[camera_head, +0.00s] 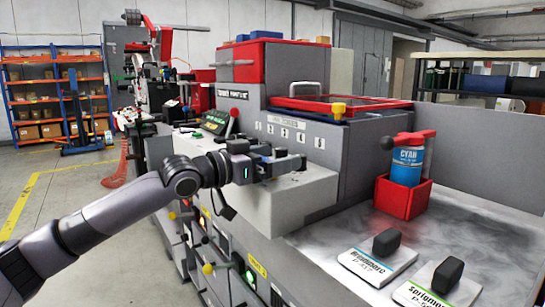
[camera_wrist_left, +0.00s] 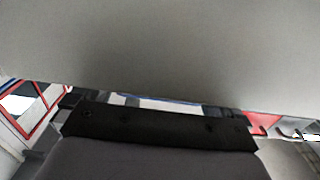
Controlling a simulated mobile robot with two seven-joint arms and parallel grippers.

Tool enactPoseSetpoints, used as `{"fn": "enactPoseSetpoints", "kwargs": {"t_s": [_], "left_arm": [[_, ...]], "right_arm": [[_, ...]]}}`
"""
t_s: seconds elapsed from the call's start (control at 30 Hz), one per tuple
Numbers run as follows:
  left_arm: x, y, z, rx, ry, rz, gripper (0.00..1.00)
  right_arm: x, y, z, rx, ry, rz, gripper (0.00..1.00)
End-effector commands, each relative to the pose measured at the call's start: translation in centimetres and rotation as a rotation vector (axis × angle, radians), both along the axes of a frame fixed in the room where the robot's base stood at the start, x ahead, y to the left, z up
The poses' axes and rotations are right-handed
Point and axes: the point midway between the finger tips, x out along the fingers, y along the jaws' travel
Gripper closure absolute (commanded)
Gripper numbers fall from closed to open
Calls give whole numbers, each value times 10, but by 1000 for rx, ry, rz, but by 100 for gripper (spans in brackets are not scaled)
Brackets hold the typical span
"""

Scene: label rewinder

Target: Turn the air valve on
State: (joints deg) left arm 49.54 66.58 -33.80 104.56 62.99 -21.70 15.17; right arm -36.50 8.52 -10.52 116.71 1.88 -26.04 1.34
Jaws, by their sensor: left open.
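My left gripper (camera_head: 297,163) reaches in from the left in the head view, in front of the grey machine's pale block. It is open, and I see nothing between its fingers. In the left wrist view a dark part of my gripper (camera_wrist_left: 160,128) spans the lower middle, and a plain grey surface fills the top. No part is clearly labelled as the air valve. Yellow knobs show on the machine: one on the upper right (camera_head: 339,109) and one low on the front (camera_head: 208,268), below my arm. Which one, if any, is the valve I cannot tell.
The grey machine (camera_head: 250,115) fills the middle. An orange shelf (camera_head: 50,75) stands far left. Open floor lies at the left.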

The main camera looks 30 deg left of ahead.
Motion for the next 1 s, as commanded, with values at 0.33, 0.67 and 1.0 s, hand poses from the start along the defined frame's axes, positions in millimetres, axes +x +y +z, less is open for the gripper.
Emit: {"fn": "enactPoseSetpoints", "kwargs": {"t_s": [0.33, 0.67, 1.0], "left_arm": [[0, 0, 0, 0, 0, 0, 39], [0, 0, 0, 0, -1, 9, 45], [-2, 1, -1, -2, -2, 90, 45]], "right_arm": [[0, -1, 0, -2, 0, -1, 4], [0, -1, -2, -1, 0, -2, 4], [0, -1, -8, 0, 3, -1, 4]]}}
